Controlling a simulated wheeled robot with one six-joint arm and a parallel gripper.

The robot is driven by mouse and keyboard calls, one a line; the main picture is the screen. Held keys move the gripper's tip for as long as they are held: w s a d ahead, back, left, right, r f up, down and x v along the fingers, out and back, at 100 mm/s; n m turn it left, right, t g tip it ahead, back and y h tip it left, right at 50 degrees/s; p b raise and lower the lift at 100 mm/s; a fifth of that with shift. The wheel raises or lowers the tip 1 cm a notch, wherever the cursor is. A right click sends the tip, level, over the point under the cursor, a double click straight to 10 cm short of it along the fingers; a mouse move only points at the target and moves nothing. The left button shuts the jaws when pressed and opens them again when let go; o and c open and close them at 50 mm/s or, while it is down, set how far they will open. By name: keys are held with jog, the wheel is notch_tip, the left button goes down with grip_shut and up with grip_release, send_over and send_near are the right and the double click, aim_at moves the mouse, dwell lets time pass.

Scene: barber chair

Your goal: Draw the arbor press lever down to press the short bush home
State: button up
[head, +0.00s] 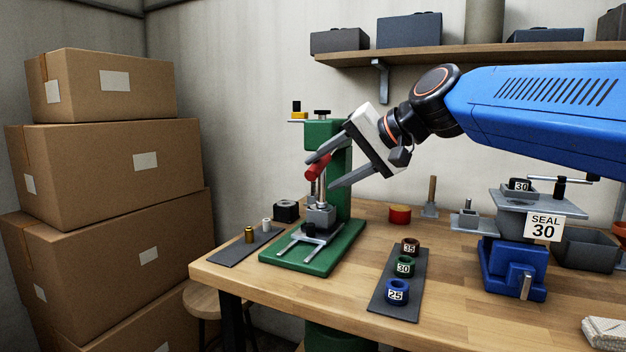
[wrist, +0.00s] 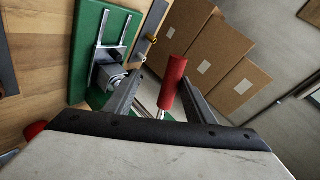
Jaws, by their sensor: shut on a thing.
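The green arbor press (head: 322,133) stands upright on the bench. Its lever ends in a red grip (head: 318,166), which also shows in the wrist view (wrist: 173,86). My gripper (head: 325,171) is shut on the red grip, with one finger on each side of it. The press ram (head: 321,188) points down over a grey block (head: 320,214) on the press base. The block also shows in the wrist view (wrist: 106,76). I cannot tell the short bush apart in or on the block. A brass bush (head: 249,235) and a pale bush (head: 266,225) stand on a dark mat left of the press.
A blue fixture (head: 513,262) with a "SEAL 30" sign stands farther right. Cardboard boxes (head: 105,165) are stacked at left. A shelf (head: 450,54) hangs behind my arm.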

jog(key=v, duration=1)
jog(key=shift+d, duration=0.2)
jog(key=shift+s, duration=0.1)
